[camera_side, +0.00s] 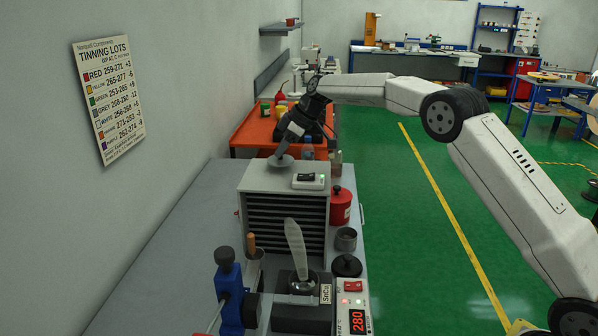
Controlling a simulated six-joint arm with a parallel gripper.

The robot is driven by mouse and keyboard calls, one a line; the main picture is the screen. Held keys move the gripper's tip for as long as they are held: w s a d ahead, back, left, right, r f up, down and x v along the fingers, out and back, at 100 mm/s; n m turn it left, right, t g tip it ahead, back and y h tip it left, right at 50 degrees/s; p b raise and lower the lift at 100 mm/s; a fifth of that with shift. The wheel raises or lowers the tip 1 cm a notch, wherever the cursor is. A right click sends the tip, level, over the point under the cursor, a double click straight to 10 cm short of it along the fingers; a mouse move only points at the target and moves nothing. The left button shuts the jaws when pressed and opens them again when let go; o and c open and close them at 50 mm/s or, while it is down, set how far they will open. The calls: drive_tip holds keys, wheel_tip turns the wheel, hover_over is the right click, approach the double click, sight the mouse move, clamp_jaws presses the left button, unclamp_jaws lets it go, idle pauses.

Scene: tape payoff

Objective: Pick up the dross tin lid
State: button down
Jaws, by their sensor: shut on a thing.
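My gripper (285,151) points down over the back of the grey slatted cabinet (262,178). It is shut on a small grey round disc, which looks like the dross tin lid (281,160). The fingertips are small and partly hidden by the wrist. I cannot tell whether the lid touches the cabinet top or hangs just above it. An open grey tin (346,240) stands on the bench to the right of the cabinet, perhaps the dross tin.
A switch box (309,181) sits on the cabinet. A red can (340,206) stands beside it. In front are a solder pot (303,284), a black-topped container (346,266), a heater display (357,320) and a blue clamp (229,295). The bench's left side (165,255) is clear.

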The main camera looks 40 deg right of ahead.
sight(286, 161)
drive_tip(key=shift+s+r, duration=0.1)
drive_tip(key=shift+r, duration=0.7)
drive_tip(key=shift+s+r, duration=0.5)
drive_tip(key=shift+r, duration=0.1)
drive_tip(key=s+r, duration=0.8)
drive_tip(key=s, duration=0.5)
drive_tip(key=shift+a+r, duration=0.2)
drive_tip(key=shift+r, duration=0.05)
drive_tip(key=shift+w+r, duration=0.1)
